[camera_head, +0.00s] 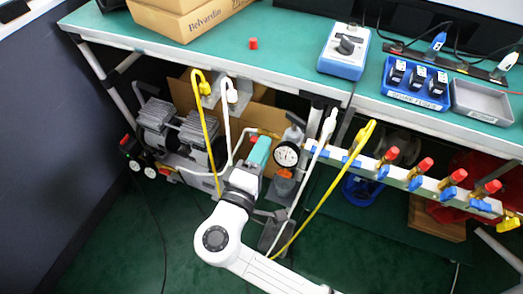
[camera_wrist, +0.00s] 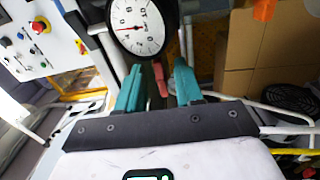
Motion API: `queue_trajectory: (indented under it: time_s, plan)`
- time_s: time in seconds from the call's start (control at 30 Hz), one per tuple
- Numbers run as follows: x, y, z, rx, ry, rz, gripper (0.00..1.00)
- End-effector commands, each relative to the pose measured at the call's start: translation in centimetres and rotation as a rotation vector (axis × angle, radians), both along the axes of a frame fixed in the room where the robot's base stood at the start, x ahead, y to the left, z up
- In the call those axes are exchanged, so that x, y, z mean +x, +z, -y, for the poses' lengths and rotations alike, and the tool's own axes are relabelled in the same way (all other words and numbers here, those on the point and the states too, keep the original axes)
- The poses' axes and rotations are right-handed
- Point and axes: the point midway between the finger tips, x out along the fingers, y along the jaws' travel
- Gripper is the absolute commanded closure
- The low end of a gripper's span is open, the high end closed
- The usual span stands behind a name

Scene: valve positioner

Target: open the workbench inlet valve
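A pinkish-red handle (camera_wrist: 160,78), which may be the inlet valve's lever, shows between the two teal fingers of my gripper (camera_wrist: 158,66) in the wrist view. The fingers stand apart, with gaps seen on both sides of the handle. In the head view my gripper (camera_head: 262,142) is under the workbench's front edge, just left of a round white pressure gauge (camera_head: 286,155). The gauge also shows in the wrist view (camera_wrist: 138,27), just beyond the fingers. The valve body is hidden, and my gripper covers most of that area in the head view.
A compressor (camera_head: 178,130) stands left under the green workbench (camera_head: 290,40). Yellow (camera_head: 207,130) and white hoses hang close by on both sides of my arm. A manifold rail (camera_head: 400,180) with red-handled valves runs to the right. Cardboard (camera_wrist: 265,50) is at the wrist view's right.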

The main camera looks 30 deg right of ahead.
Motion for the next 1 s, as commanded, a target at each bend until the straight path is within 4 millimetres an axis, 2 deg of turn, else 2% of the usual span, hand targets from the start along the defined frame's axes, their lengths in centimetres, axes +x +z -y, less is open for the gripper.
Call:
queue_trajectory:
  time_s: [0.17, 0.4, 0.6, 0.77, 1.0]
  plan:
    - [-0.9, 0.1, -1.5, -0.001, 0.004, -0.001, 0.64]
    - [-3.6, 0.1, -5.2, -0.001, 0.005, -0.001, 0.64]
    - [-5.4, 0.1, -7.7, 0.0, 0.004, 0.0, 0.64]
    - [-6.2, 0.0, -8.6, 0.0, 0.002, 0.0, 0.64]
    - [-6.3, -0.1, -8.7, 0.0, 0.0, 0.0, 0.64]
